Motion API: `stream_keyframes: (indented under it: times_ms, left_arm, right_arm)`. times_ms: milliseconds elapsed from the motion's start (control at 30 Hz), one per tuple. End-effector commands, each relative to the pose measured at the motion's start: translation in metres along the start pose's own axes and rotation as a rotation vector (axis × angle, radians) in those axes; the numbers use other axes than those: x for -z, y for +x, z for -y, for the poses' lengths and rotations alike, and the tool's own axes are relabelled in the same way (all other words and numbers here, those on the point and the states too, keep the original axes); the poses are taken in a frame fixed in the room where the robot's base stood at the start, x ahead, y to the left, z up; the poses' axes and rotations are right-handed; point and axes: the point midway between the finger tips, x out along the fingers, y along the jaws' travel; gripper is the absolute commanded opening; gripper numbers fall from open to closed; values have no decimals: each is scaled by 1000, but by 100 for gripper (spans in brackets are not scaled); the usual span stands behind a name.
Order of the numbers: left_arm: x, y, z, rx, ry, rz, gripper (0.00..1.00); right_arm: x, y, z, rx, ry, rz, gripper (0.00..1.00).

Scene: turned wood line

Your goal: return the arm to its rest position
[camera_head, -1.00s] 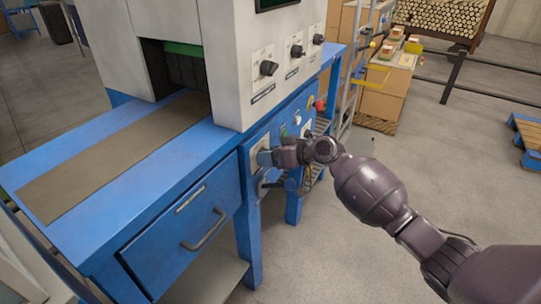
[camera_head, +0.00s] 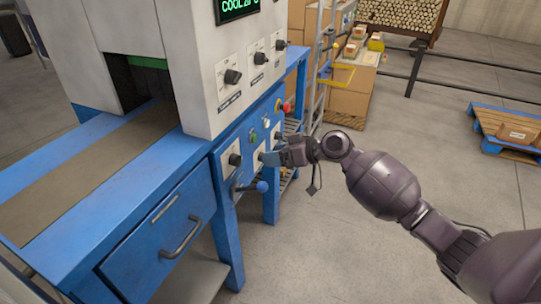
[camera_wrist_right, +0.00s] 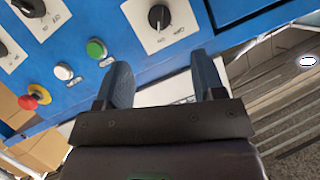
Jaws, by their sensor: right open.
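My right arm comes in from the right in the head view. Its gripper (camera_head: 272,158) is beside the blue front panel of the machine (camera_head: 255,135), near a white plate it partly covers. In the right wrist view the two fingers (camera_wrist_right: 163,78) are apart with nothing held between them. A dark knob on a white plate (camera_wrist_right: 158,17) lies beyond the fingertips, apart from them. A green button (camera_wrist_right: 96,48), a white button (camera_wrist_right: 64,71) and a red-and-yellow stop button (camera_wrist_right: 36,97) are to the left. My left gripper is not in view.
A dark knob (camera_head: 235,159) and a blue-tipped lever (camera_head: 262,186) stick out close to the gripper. A drawer (camera_head: 160,240) with a handle is below. Boxes (camera_head: 350,85) stand behind, and a blue pallet (camera_head: 508,130) is at the right. The floor between is clear.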

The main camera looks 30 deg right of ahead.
Motion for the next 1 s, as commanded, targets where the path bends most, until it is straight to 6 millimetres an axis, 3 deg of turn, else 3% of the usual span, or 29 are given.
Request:
stream_keyframes:
  times_ms: [433, 567, 667, 800, 1000]
  left_arm:
    - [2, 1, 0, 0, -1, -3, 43]
    - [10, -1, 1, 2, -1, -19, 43]
    - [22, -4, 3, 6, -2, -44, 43]
    - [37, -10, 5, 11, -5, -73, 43]
    - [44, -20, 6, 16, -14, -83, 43]
  right_arm:
    - [-1, 0, 0, -1, 1, 1, 63]
    - [-12, -4, 4, -23, 4, 11, 63]
    - [-35, -11, 11, -67, 7, 29, 63]
    - [-79, -26, 28, -153, 11, 60, 63]
    - [-140, -55, 58, -275, 12, 94, 63]
